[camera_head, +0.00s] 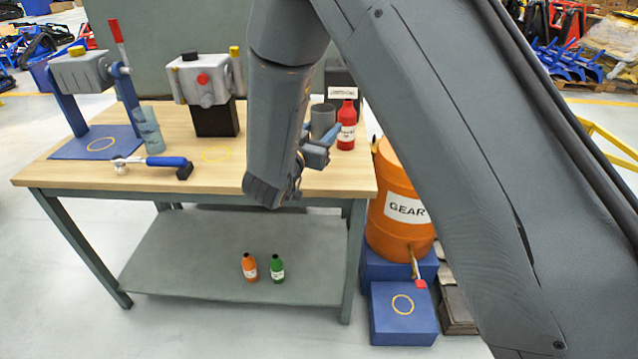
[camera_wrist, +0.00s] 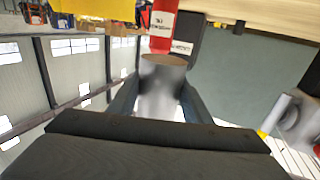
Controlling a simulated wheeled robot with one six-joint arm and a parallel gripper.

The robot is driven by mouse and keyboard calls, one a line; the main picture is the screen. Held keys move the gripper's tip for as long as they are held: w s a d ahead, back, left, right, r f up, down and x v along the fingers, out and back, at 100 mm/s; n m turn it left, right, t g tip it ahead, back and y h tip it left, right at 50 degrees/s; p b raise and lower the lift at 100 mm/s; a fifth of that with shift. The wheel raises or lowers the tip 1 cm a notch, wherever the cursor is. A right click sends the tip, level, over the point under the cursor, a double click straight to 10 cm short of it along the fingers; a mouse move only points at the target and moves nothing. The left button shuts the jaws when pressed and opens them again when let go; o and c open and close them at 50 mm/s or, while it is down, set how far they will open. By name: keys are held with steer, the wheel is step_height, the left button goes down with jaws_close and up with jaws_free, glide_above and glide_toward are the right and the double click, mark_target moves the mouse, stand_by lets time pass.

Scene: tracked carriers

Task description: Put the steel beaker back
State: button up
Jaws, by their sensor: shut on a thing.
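The steel beaker (camera_head: 322,121) is a plain grey cylinder above or at the right end of the workbench (camera_head: 230,180). My gripper (camera_head: 316,148) is shut on it, with blue fingers on either side. In the wrist view the beaker (camera_wrist: 162,78) sits between the two fingers (camera_wrist: 160,100). Just behind it are a red bottle (camera_head: 347,128) and a dark labelled box (camera_head: 343,92). I cannot tell whether the beaker touches the bench top. My forearm hides part of the bench behind it.
An orange GEAR drum (camera_head: 395,170) stands right of the bench. Two bottles (camera_head: 263,270) stand on the lower shelf.

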steer(key=shift+a+f, duration=0.25)
steer(key=shift+a, duration=0.2)
steer(key=shift+f+p, duration=0.4)
steer(key=shift+f, duration=4.35)
steer(key=shift+f, duration=0.15)
steer(key=o, duration=1.2)
